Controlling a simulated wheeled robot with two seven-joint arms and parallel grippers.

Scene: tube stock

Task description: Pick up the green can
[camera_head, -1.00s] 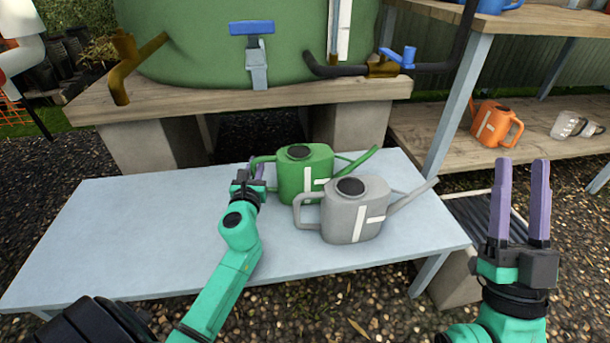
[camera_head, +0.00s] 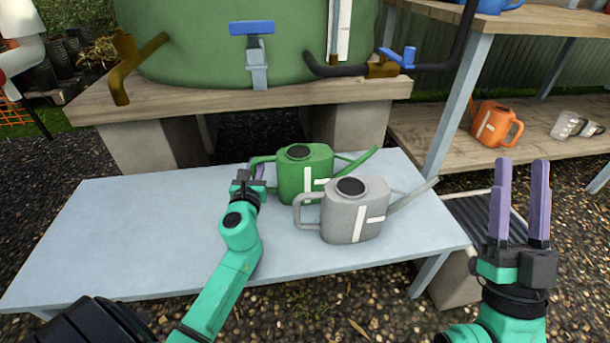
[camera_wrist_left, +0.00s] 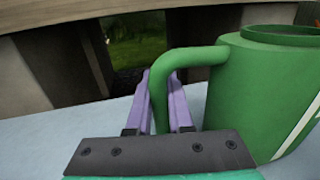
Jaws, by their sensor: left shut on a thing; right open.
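The green can (camera_head: 304,172) is a watering can standing upright on the pale blue table, its handle to the left and spout to the right. My left gripper (camera_head: 257,172) is at its handle. In the left wrist view the purple fingers (camera_wrist_left: 160,103) are on both sides of the green handle (camera_wrist_left: 163,90), shut on it, with the can's body (camera_wrist_left: 262,95) to the right. The lower part of the handle is hidden by the gripper. My right gripper (camera_head: 520,203) is open and empty, fingers upward, right of the table.
A grey watering can (camera_head: 352,215) stands in front of the green one, close to it, its handle overlapping the view. The table (camera_head: 130,235) is clear on the left. A green tank (camera_head: 200,45) with taps stands behind. An orange can (camera_head: 492,122) is on the right shelf.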

